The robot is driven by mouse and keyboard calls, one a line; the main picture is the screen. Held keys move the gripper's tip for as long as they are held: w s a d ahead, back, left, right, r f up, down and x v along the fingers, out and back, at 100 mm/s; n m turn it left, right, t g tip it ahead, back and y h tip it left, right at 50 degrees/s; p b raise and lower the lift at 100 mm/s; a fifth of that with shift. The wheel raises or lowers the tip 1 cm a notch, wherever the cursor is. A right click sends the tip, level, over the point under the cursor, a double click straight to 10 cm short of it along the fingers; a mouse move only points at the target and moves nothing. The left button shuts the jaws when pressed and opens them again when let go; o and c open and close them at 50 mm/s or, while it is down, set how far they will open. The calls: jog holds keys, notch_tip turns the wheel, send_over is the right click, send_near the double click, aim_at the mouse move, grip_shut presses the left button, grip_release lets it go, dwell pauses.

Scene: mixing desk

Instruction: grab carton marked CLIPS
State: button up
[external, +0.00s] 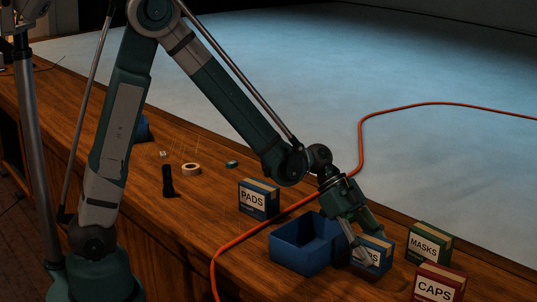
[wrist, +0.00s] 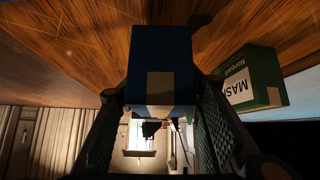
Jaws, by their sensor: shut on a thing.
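A small blue carton (external: 374,256) stands beside the blue open bin at the front right of the desk. Its white label is partly covered by a finger, and only the last letters, which look like "PS", show. My gripper (external: 363,236) reaches down over it from above and is shut on it. In the wrist view the blue carton (wrist: 161,62) sits between the two fingers, with a tan strip on its near face; its label is not seen there. I cannot tell whether it is clear of the desk.
The blue bin (external: 300,248) is close on the left. The green MASKS carton (external: 428,243) and red CAPS carton (external: 438,284) stand to the right. The PADS carton (external: 258,199) is further left. An orange cable (external: 362,150) runs across the desk. A tape roll (external: 191,169) lies farther back.

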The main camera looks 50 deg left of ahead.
aim_at(382, 243)
jog(key=shift+r+p, duration=0.75)
jog(key=shift+r, duration=2.2)
